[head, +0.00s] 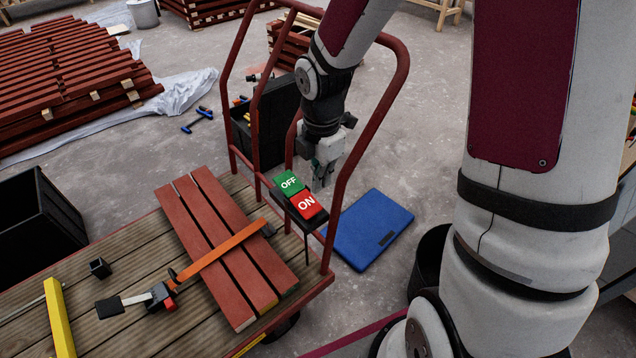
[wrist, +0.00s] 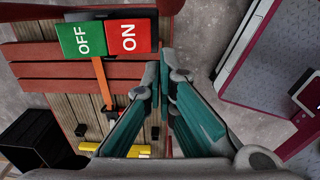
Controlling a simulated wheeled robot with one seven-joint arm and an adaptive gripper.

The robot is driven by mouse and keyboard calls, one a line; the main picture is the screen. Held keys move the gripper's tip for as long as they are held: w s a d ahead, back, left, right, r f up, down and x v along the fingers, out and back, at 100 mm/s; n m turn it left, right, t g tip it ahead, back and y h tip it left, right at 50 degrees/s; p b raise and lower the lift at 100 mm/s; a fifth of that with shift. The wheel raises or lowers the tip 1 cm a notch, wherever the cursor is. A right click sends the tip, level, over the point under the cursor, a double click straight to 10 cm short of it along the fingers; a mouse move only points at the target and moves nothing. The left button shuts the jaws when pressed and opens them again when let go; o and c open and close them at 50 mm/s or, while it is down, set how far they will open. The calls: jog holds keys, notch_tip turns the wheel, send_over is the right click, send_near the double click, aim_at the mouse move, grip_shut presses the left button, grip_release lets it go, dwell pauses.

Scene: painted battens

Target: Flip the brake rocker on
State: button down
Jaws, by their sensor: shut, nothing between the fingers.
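The brake rocker has a green OFF half (head: 288,184) and a red ON half (head: 307,206). It sits in a dark housing on the red cart frame. I cannot tell for sure which half is pressed down. My gripper (head: 321,180) is shut and empty, pointing down just right of the rocker in the head view. In the wrist view the OFF half (wrist: 82,39) and the ON half (wrist: 128,36) are at the upper left. The closed fingertips (wrist: 164,75) lie just below and right of the ON half, and appear apart from it.
Red cart rails (head: 357,150) rise around my gripper. The cart deck (head: 110,252) bears red battens (head: 215,240) under an orange clamp (head: 220,249) and a yellow bar (head: 59,318). A blue case (head: 368,229) lies on the floor behind the rails. A black crate (head: 283,120) stands beyond.

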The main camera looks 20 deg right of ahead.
jog(key=shift+s+r+p, duration=0.2)
jog(key=shift+r+p, duration=0.1)
jog(key=shift+r, duration=0.7)
jog(key=s+d+r+m+h, duration=0.2)
jog(key=s+r+m, duration=0.85)
jog(key=r, duration=0.25)
jog(key=s+a+r+m+y, duration=0.1)
jog(key=s+r+m, duration=0.2)
jog(key=s+m, duration=0.45)
jog(key=s+a+r+m+y, duration=0.1)
jog(key=s+r+m, duration=0.25)
jog(key=s, duration=0.65)
notch_tip(320, 180, up, 24)
jog(key=t+p, duration=0.3)
jog(key=p, duration=2)
jog(key=shift+f+t, duration=0.15)
jog(key=shift+t, duration=0.25)
